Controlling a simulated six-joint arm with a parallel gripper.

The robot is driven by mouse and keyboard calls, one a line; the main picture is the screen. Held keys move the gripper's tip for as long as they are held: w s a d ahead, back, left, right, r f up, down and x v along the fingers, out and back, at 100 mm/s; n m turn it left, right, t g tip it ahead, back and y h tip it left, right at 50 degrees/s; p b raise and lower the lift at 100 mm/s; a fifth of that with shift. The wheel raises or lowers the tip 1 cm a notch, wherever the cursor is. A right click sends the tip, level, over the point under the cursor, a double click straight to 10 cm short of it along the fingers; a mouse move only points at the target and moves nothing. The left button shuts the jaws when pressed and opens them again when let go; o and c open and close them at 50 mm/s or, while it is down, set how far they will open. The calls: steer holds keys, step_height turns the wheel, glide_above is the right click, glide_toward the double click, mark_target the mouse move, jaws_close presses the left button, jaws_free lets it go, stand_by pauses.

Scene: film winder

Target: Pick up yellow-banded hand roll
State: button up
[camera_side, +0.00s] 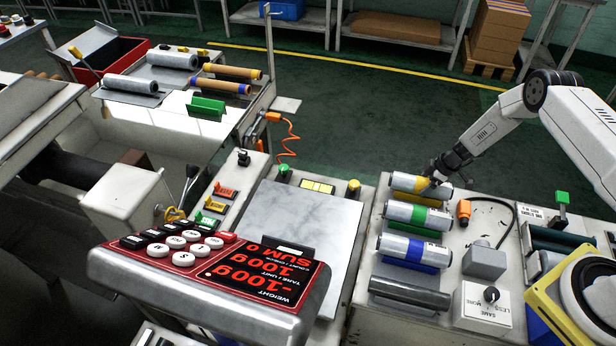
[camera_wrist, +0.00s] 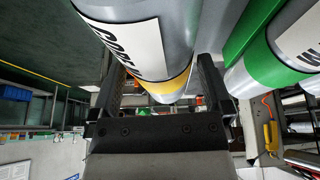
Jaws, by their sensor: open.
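The yellow-banded hand roll (camera_side: 408,183) is a grey roll lying at the back of a row on the right bench in the side view. In the wrist view the roll (camera_wrist: 150,25) fills the top middle, with its yellow band (camera_wrist: 165,88) low down. My gripper (camera_side: 434,188) is at the roll's right part in the side view. In the wrist view my gripper (camera_wrist: 157,75) is open, with one dark finger on each side of the roll. I cannot tell whether the fingers touch it.
The green-banded roll (camera_side: 418,217) lies just in front, and the blue-banded roll (camera_side: 414,250) beyond that. The green band (camera_wrist: 262,65) is close beside my right finger in the wrist view. An orange item (camera_side: 464,211) and a grey block (camera_side: 485,262) stand to the right.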

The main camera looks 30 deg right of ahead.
steer(key=shift+w+a+f, duration=0.15)
steer(key=shift+w+f, duration=0.05)
steer(key=shift+f, duration=0.45)
steer(key=c, duration=1.3)
steer(key=shift+r, duration=0.15)
